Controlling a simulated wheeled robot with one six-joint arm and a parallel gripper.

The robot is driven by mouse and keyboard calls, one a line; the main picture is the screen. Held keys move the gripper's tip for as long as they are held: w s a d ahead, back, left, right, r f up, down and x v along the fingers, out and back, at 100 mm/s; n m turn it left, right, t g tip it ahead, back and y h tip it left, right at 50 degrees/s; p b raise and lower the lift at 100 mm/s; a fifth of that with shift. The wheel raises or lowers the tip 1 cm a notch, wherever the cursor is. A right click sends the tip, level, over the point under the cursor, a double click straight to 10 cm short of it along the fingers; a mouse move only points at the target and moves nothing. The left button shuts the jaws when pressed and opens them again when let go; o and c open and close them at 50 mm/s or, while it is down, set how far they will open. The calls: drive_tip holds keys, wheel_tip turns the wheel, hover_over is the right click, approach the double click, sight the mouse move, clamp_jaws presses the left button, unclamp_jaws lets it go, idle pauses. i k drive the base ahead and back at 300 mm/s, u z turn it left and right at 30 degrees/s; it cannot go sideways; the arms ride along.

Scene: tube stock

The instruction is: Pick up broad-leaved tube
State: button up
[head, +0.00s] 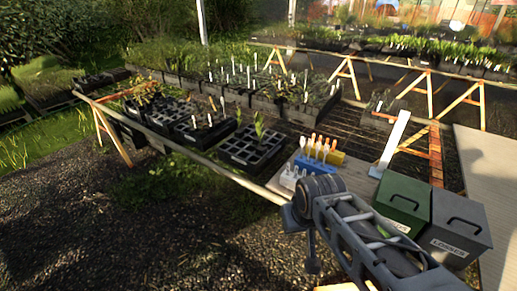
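A black cell tray (236,158) stands near the front edge of the slatted bench. A broad-leaved plant (258,126) rises upright from it, and a slimmer leafy plant (239,117) stands just behind to its left. The tubes under these leaves are hidden in the cells. My arm reaches in from the lower right. Its end part (303,222) is in front of the bench edge, below and right of the tray and apart from the plants. I cannot make out its fingers.
A green bin (402,203) and a grey bin (455,228) stand at right. More planted trays (205,130) lie behind left. Gravel fills the front left.

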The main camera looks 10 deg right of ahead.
sight(261, 150)
drive_tip(key=u, duration=0.4)
drive_tip(key=k, duration=0.45)
drive_tip(key=u, duration=0.95)
drive_tip(key=i, duration=1.9)
drive_tip(key=z, duration=1.6)
drive_tip(key=i, duration=0.9)
drive_tip(key=z, duration=0.85)
